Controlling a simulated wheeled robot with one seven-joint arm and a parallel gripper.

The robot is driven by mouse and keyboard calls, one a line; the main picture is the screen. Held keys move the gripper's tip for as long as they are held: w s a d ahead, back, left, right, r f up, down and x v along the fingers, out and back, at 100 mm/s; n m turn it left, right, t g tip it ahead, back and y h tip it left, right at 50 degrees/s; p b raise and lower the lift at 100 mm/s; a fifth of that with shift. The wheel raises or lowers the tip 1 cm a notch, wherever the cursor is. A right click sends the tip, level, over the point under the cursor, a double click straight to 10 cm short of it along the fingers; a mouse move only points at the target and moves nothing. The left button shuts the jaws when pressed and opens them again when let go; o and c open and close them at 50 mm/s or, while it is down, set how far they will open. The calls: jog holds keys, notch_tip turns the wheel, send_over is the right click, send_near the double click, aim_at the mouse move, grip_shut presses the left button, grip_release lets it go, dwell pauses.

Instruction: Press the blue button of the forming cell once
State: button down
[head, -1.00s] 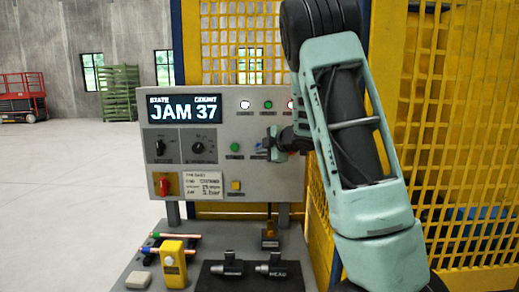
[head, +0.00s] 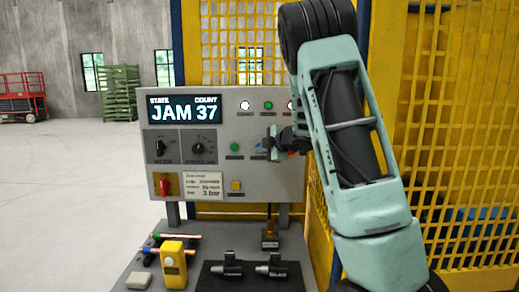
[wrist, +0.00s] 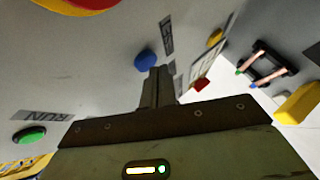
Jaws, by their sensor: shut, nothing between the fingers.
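The grey panel of the forming cell (head: 215,165) stands ahead, its display (head: 183,109) reading JAM 37. The blue button (wrist: 146,60) shows in the wrist view just beyond and left of my fingertips; in the head view my gripper mostly hides it. My gripper (wrist: 160,70) is shut and empty, its tips close to the panel face. The tips overlap the button's lower right edge in the picture; I cannot tell whether they touch it. In the head view my gripper (head: 268,141) is at the panel's right side.
A green button (head: 235,147) sits left of my gripper, and a yellow button (head: 236,185) is lower down. A red switch (head: 164,186) is at lower left. Yellow mesh fencing (head: 455,130) stands at right.

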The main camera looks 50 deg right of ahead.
jog(key=shift+w+d, duration=0.25)
jog(key=shift+d, duration=0.05)
dwell(0.7)
dwell(0.3)
jog(key=shift+s+a, duration=0.5)
jog(key=shift+a, duration=0.1)
jog(key=shift+a, duration=0.1)
jog(key=shift+s+a+b, duration=0.75)
jog(key=shift+s+a, duration=0.9)
jog(key=shift+a, duration=0.2)
